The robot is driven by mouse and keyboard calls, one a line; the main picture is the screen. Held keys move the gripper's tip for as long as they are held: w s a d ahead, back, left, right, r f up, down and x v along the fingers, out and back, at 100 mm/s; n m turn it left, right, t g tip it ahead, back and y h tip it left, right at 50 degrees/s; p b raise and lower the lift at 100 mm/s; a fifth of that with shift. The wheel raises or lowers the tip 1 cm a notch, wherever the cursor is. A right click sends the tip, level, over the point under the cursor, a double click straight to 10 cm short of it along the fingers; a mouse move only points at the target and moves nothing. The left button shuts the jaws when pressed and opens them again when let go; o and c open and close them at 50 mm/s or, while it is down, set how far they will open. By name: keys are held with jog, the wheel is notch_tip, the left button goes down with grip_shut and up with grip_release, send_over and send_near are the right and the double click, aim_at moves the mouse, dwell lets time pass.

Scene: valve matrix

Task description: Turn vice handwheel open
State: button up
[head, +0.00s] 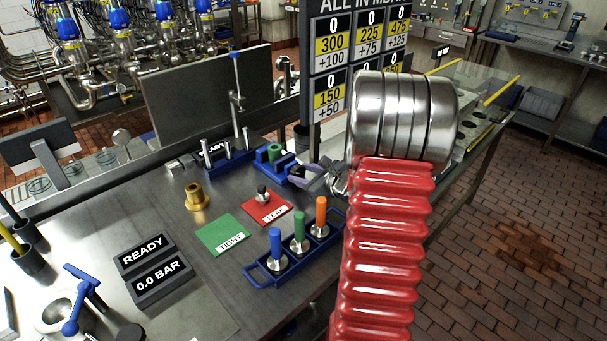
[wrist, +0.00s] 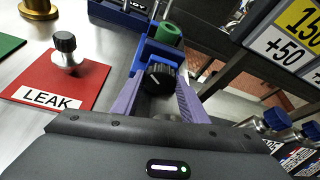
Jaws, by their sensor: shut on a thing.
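The blue vice (head: 268,162) stands on the metal bench and holds a green ring-shaped part (head: 275,150). In the wrist view the vice (wrist: 150,52) and green part (wrist: 170,32) are just beyond my gripper. The black ribbed handwheel (wrist: 158,77), with a white mark on its face, sits at the near end of the vice. My gripper (wrist: 158,86) has its purple fingers on either side of the handwheel and is shut on it. In the head view my gripper (head: 304,172) reaches the vice from the right, and the handwheel cannot be made out.
A red LEAK mat (head: 266,208) with a small black-topped fitting lies beside a green TIGHT mat (head: 222,236). A blue rack (head: 262,277) holds blue, green and orange-handled tools. A brass part (head: 196,197) stands nearby. READY and 0.0 BAR signs (head: 152,270) sit front left.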

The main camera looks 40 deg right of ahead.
jog(key=shift+a+n+h, duration=0.25)
jog(key=shift+n+h, duration=0.45)
jog(key=shift+n, duration=0.3)
jog(key=shift+f, duration=0.1)
jog(key=o, duration=1)
jog(key=shift+o, duration=0.2)
notch_tip(320, 180, up, 10)
